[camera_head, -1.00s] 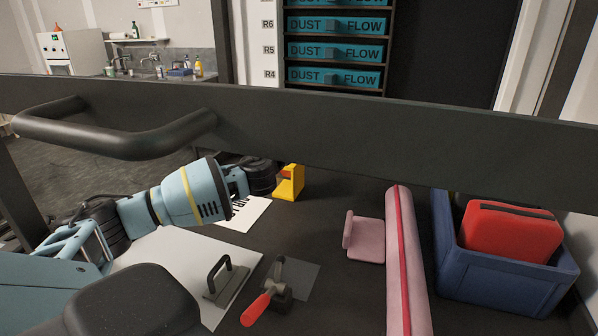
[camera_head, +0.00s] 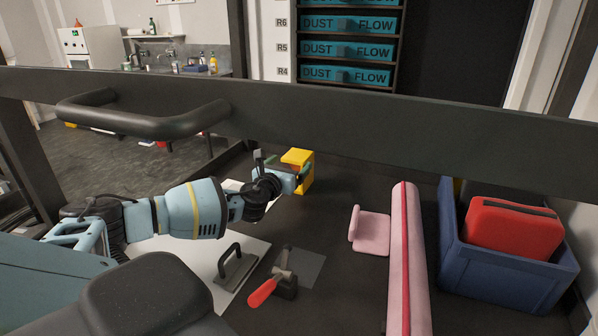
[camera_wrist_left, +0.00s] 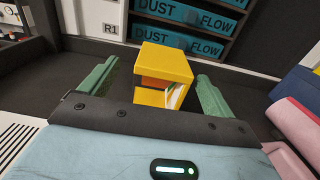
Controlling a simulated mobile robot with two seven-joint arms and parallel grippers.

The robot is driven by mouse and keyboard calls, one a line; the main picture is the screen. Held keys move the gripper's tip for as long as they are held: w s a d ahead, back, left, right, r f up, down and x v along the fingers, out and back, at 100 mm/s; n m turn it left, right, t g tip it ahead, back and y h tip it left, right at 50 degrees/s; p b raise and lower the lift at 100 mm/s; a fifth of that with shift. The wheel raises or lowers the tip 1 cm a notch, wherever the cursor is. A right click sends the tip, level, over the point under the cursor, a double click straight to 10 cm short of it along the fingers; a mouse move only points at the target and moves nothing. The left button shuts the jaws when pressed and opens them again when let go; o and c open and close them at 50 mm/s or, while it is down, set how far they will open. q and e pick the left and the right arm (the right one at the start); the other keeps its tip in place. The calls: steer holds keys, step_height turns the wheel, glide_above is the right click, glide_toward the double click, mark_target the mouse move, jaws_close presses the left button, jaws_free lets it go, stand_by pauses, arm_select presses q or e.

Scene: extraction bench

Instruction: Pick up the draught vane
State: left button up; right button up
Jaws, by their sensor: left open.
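A yellow boxy piece with an open side and orange inside (camera_head: 297,157) stands upright at the back of the dark bench; it looks like the draught vane, though no label confirms this. In the left wrist view, the green fingers (camera_wrist_left: 155,88) are wide apart, one on each side of the yellow piece, with visible gaps. The gripper's body hides the piece's lower part. My right gripper is not in view.
A dark rail (camera_head: 330,108) with a handle crosses above the bench. A red-handled tool (camera_head: 264,291), a plate with a black handle (camera_head: 235,268), a pink bracket (camera_head: 372,233), a pink roll (camera_head: 407,260) and a blue bin (camera_head: 500,277) holding a red case lie nearer.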

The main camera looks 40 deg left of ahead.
mark_target(298, 157)
arm_select(q)
steer(key=shift+d+x, duration=0.2)
steer(key=shift+x, duration=2.7)
steer(key=shift+f, duration=0.15)
steer(key=shift+c, duration=0.4)
steer(key=c, duration=1.2)
steer(key=shift+o, duration=0.2)
